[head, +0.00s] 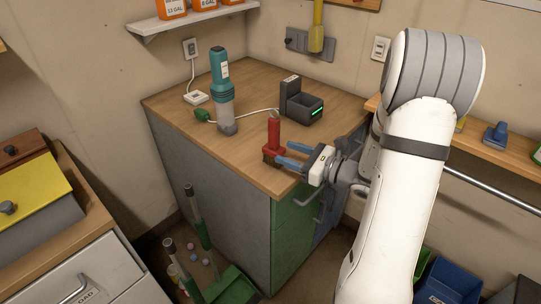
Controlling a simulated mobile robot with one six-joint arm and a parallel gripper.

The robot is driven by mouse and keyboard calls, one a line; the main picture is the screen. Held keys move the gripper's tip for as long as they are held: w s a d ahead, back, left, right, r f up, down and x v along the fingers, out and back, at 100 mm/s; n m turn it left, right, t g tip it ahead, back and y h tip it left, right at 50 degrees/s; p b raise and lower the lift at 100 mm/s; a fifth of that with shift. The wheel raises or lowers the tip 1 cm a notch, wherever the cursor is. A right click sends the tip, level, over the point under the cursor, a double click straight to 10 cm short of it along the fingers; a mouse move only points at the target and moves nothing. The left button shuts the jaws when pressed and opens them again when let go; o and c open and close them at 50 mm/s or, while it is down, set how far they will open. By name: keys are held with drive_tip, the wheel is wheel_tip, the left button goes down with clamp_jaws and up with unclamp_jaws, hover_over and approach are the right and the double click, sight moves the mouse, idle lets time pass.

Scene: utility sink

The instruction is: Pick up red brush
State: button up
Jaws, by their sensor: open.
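The red brush (274,133) stands upright near the front corner of the wooden counter top (240,165). It has a red handle with a pale tip and a wider red base with a darker lower edge. My gripper (283,155) reaches in from the right at the counter's edge. Its two blue fingers are apart, with their tips at the lower part of the brush. I cannot tell whether they touch it or whether part of the brush lies between them.
A teal handheld vacuum (221,80) stands behind and left of the brush. A dark charging dock (298,104) with a green light stands behind it. A pale cord (255,111) crosses the counter. The left front of the counter is clear.

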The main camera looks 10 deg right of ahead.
sight(278, 145)
drive_tip(key=shift+w+d+f+m+t, duration=0.4)
drive_tip(key=shift+d+f+m+t, duration=0.1)
drive_tip(key=shift+d+f+m, duration=0.15)
drive_tip(key=shift+w+d+h, duration=0.15)
drive_tip(key=shift+w+h, duration=0.15)
drive_tip(key=shift+h, duration=0.1)
drive_tip(key=x, duration=0.3)
drive_tip(key=p+x, duration=0.1)
drive_tip(key=x, duration=0.3)
drive_tip(key=shift+w+r, duration=0.15)
drive_tip(key=shift+r, duration=0.1)
clamp_jaws()
